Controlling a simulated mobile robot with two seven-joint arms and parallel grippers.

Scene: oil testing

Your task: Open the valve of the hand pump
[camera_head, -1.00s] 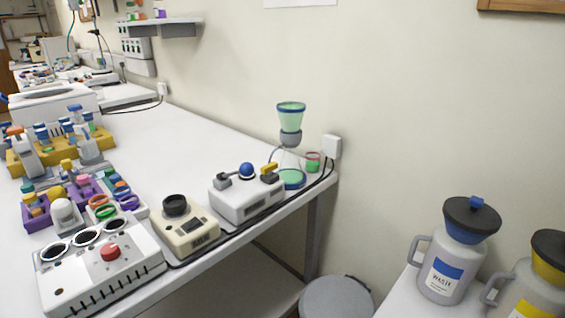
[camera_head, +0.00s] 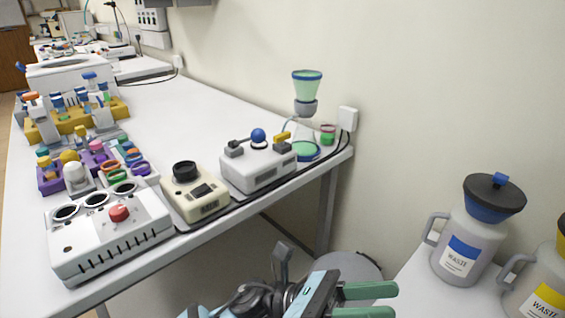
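A white box-shaped device (camera_head: 262,172) stands near the right front edge of the bench. It has a blue ball knob (camera_head: 258,135), a grey fitting on its left and a small yellow lever-like part (camera_head: 282,137) on its right. I take it for the hand pump; which part is the valve I cannot tell for sure. Behind it stands a glass flask with a green funnel (camera_head: 306,86) on top. My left gripper (camera_head: 381,302) is low at the bottom of the view, in front of the bench and well apart from the pump. Its two green fingers are apart and empty. My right gripper is out of view.
A beige device (camera_head: 195,200) and a white unit with a red knob (camera_head: 110,245) stand left of the pump. Waste jugs (camera_head: 468,240) stand on a white surface at right. A grey round bin (camera_head: 350,266) is below. The bench's middle is clear.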

